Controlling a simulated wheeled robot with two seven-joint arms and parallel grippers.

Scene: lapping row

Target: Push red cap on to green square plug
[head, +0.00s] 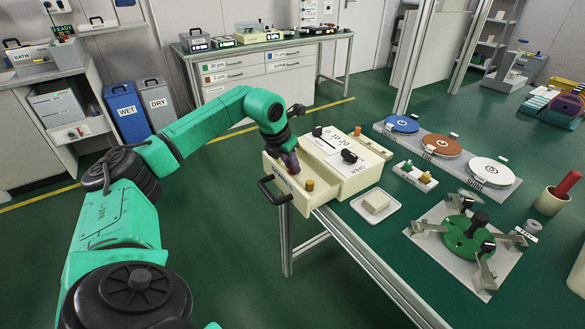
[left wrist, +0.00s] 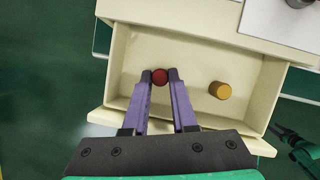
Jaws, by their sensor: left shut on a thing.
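The red cap (left wrist: 160,77) is between the fingertips of my left gripper (left wrist: 160,78), over the open cream drawer (left wrist: 125,75) in the left wrist view. My left gripper (head: 291,164) is shut on it and reaches down into the drawer in the head view, where the fingers hide the cap. A small green plug (head: 408,165) stands on a small white holder (head: 415,177) on the green bench, right of the drawer unit. Its square shape is too small to confirm.
A yellow cap (left wrist: 220,90) stands in the drawer, right of the fingers. The cream unit (head: 345,165) rises behind it. A white dish with a pale block (head: 376,200), a rack of discs (head: 441,146) and a green jig (head: 467,235) stand on the bench.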

